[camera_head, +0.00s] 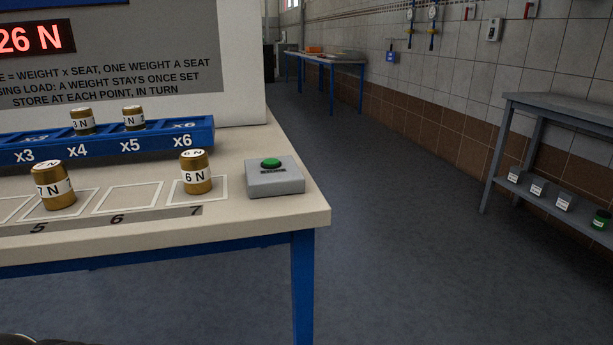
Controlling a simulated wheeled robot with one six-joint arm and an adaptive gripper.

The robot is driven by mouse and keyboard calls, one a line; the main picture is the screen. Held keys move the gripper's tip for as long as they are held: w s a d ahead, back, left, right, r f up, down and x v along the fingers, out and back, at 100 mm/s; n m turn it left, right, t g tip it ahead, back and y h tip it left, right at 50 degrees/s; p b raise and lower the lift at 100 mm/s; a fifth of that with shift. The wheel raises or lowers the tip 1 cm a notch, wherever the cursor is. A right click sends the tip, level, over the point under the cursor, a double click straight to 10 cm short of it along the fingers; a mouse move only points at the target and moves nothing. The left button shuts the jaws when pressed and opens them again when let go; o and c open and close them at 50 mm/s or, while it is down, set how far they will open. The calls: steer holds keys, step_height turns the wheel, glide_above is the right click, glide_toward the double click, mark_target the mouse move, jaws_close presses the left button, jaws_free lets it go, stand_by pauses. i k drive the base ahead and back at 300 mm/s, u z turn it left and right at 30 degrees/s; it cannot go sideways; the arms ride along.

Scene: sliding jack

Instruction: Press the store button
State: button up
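The store button (271,163) is a round green cap on a small grey box (275,183) near the right end of the bench. The lettering beside the cap is too small to read. The box stands to the right of square 7. No gripper touches the button in this view. My gripper is not in the picture. A red display (32,39) on the panel reads "26 N", its left part cut off.
A brass 6 N weight (195,172) stands left of the box, and a 7 N weight (53,186) further left. Two weights sit on the blue rail (110,144). The bench top (308,208) ends right of the box. Open floor (420,240) lies beyond, before a grey shelf (560,107).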

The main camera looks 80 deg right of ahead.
mark_target(273, 162)
steer(key=u, duration=0.8)
steer(key=i, duration=1.25)
steer(key=z, duration=4.55)
steer(key=i, duration=0.5)
steer(key=z, duration=0.05)
